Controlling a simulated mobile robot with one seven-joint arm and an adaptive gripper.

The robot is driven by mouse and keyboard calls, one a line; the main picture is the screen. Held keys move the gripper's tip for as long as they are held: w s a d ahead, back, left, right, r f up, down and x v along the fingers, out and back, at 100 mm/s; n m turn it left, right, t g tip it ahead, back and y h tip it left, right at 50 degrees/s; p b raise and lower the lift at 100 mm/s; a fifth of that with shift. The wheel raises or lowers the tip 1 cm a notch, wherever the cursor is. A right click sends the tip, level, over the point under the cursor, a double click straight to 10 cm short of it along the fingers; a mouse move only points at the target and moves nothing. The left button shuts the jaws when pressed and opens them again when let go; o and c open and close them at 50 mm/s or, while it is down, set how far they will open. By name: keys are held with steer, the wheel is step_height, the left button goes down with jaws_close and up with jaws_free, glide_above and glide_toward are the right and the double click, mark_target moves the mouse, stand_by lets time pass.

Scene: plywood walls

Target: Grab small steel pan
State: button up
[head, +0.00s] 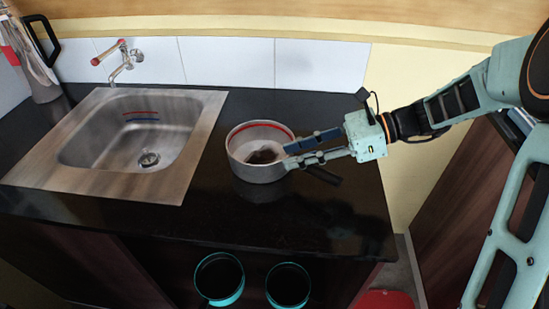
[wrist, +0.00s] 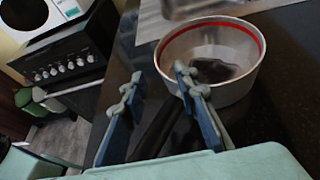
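The small steel pan (head: 254,172) stands upright on the black counter, right of the sink. It has a red band inside its rim and a dark patch on its inner floor. Its black handle (head: 325,177) points right and toward the front. My gripper (head: 289,156) is at the pan's right side, with its fingertips by the rim. In the wrist view, the pan (wrist: 235,92) is at upper right. The two blue fingers of my gripper (wrist: 158,80) are apart, and the dark handle (wrist: 155,132) shows between them. I cannot tell whether a finger touches the pan.
The steel sink (head: 75,178) with a tap (head: 122,62) is on the left. Two dark round pots with teal edges (head: 219,278) are below the counter's front edge. The counter's right end is near the pan. A stove (wrist: 60,65) shows in the wrist view.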

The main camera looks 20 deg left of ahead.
steer(key=shift+b+x, duration=0.3)
steer(key=shift+x, duration=2.85)
steer(key=shift+d+f, duration=0.1)
steer(key=shift+c, duration=0.7)
jaws_close()
